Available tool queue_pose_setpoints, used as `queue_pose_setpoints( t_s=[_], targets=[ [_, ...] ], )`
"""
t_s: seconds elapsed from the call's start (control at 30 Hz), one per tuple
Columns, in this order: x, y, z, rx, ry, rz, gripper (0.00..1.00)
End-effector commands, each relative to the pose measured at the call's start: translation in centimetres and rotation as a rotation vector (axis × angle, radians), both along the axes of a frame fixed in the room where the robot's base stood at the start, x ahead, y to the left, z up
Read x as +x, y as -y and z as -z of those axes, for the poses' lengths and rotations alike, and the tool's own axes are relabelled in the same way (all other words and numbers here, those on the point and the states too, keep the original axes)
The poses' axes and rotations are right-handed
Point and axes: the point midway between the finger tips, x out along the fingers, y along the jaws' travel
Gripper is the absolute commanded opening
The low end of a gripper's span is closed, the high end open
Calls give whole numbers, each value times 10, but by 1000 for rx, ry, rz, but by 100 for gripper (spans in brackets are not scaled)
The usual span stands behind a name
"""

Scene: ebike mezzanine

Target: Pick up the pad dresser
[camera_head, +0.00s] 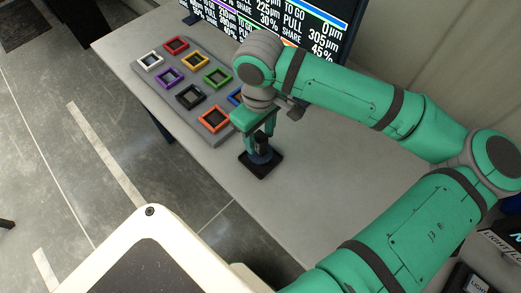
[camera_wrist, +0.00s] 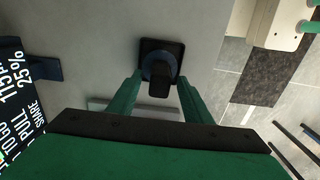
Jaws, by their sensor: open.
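The pad dresser appears to be the dark tool with a square black base and an upright handle (camera_head: 271,168) standing on the grey table. It also shows in the wrist view (camera_wrist: 176,48), with its base flat and its handle toward the camera. My gripper (camera_head: 259,138) is directly above the tool, pointing down. In the wrist view my gripper's green fingers (camera_wrist: 159,80) are apart, one on each side of the handle. I cannot tell whether either finger touches it.
A grey tray (camera_head: 137,70) with several coloured square frames lies to the left on the table (camera_head: 330,190). A black screen with text (camera_head: 330,15) stands at the back. The table's front edge is close to the tool. Dark boxes (camera_head: 505,240) sit at the lower right.

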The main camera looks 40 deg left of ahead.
Motion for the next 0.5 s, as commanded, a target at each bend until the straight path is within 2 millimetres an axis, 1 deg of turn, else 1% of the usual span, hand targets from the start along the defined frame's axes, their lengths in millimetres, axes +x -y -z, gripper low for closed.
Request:
queue_pose_setpoints(
  t_s=[0.1, 0.23, 0.33, 0.5],
  targets=[
    [-1, 3, 18, -2, -1, 1, 45],
    [-1, 2, 33, -1, -2, 2, 45],
    [-1, 2, 39, 0, -2, 2, 45],
    [-1, 2, 39, 1, -1, 2, 45]
  ],
)
